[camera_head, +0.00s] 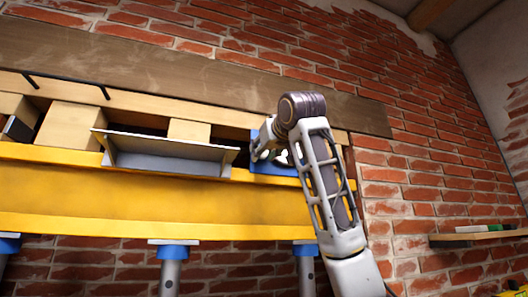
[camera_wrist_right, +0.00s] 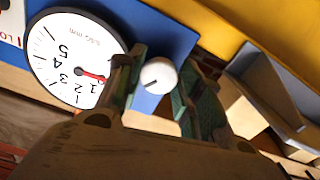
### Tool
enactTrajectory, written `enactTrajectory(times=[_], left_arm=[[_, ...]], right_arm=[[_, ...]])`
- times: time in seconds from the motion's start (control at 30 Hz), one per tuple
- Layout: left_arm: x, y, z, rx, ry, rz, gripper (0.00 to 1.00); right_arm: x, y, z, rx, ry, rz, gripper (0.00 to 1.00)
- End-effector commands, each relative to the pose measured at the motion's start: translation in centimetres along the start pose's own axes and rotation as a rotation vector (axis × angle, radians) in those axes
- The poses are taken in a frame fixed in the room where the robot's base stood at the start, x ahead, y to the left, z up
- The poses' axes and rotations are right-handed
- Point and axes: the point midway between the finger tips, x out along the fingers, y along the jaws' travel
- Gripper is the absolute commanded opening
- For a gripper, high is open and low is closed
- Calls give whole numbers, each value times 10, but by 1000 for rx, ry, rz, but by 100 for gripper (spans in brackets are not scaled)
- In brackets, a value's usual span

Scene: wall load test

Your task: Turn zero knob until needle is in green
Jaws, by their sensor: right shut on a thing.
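The zero knob (camera_wrist_right: 158,75), round and white with a dark mark, sits between the fingers of my right gripper (camera_wrist_right: 163,77) in the right wrist view. The gripper is shut on it. The dial (camera_wrist_right: 75,60) beside it has a white face, a black rim and black numbers. Its red needle (camera_wrist_right: 92,76) lies near the 1. I cannot make out a green zone; one finger covers part of the dial's edge. In the head view my right gripper (camera_head: 266,147) is at the blue panel (camera_head: 272,168), mostly behind my arm. My left gripper is not in view.
A yellow beam (camera_head: 130,205) runs along the brick wall on blue-topped posts (camera_head: 171,270). A grey metal ledge (camera_head: 170,150) juts out left of the panel. A small shelf (camera_head: 470,238) with a green and white item is at the right.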

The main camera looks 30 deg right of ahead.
Motion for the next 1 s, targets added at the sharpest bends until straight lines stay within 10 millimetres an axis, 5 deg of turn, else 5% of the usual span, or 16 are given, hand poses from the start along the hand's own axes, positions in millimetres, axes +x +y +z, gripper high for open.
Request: enactTrajectory(times=[0.23, 0.27, 0.43, 1.0], left_arm=[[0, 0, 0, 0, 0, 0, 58], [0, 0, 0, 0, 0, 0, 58], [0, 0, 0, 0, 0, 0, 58], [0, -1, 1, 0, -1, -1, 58]], right_arm=[[0, 0, 0, -1, 1, 0, 13], [0, 0, 0, -1, 1, 0, 38], [0, 0, 0, -1, 1, 0, 58], [-12, 0, -1, -1, 3, 0, 58]])
